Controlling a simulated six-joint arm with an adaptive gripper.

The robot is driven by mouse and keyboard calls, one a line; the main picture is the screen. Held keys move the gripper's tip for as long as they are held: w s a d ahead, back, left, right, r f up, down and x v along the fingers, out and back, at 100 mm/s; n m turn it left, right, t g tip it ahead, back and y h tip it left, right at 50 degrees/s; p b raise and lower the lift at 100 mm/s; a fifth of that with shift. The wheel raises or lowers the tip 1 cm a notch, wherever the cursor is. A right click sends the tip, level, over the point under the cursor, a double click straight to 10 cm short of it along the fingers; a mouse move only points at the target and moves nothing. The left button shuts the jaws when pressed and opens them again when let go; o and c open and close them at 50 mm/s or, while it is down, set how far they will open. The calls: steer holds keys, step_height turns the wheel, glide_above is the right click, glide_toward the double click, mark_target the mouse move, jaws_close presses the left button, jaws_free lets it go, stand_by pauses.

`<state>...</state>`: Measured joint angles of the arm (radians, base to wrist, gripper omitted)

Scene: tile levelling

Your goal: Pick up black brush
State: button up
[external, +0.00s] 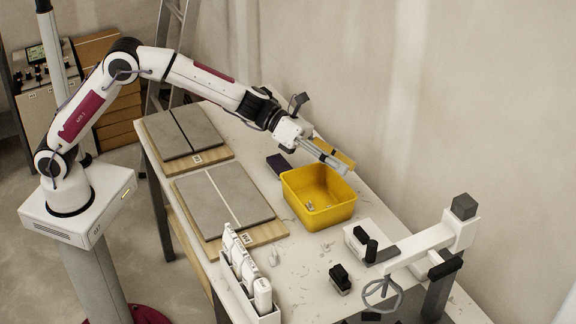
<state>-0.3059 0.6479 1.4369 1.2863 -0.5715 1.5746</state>
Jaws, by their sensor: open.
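A small black object (340,279) lies on the table right of the white bottle rack, and it may be the black brush. A dark flat block (278,164) lies behind the yellow bin, and other black pieces (361,236) are by the white tray. The view is too small to tell for certain which is the brush. My gripper (343,167) is open and hangs above the back of the yellow bin, pointing down to the right. It is well apart from the black object, and I see nothing held in it.
The yellow bin (319,215) holds a few small bits. Two grey tile panels on wooden boards (220,198) lie to the left. A white bottle rack (246,287) stands at the front. A white clamp-like device with a handwheel (440,238) stands at the right. The wall is close behind.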

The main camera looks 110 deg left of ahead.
step_height(320, 180, down, 20)
steer(key=s+d+m+g+h, duration=0.1)
steer(key=m+g+h, duration=0.3)
steer(key=m, duration=0.7)
steer(key=shift+s+d+f+m+g+h, duration=0.35)
steer(key=shift+d+h, duration=0.2)
steer(key=shift+h, duration=0.35)
steer(key=shift+w, duration=0.1)
glide_toward(337, 270)
steer(key=f, duration=0.1)
steer(key=w+f, duration=0.1)
steer(key=f, duration=0.1)
steer(key=shift+w+a+f, duration=0.1)
steer(key=shift+a, duration=0.05)
steer(key=shift+x, duration=0.8)
steer(key=shift+x, duration=2.95)
steer(key=shift+c, duration=0.3)
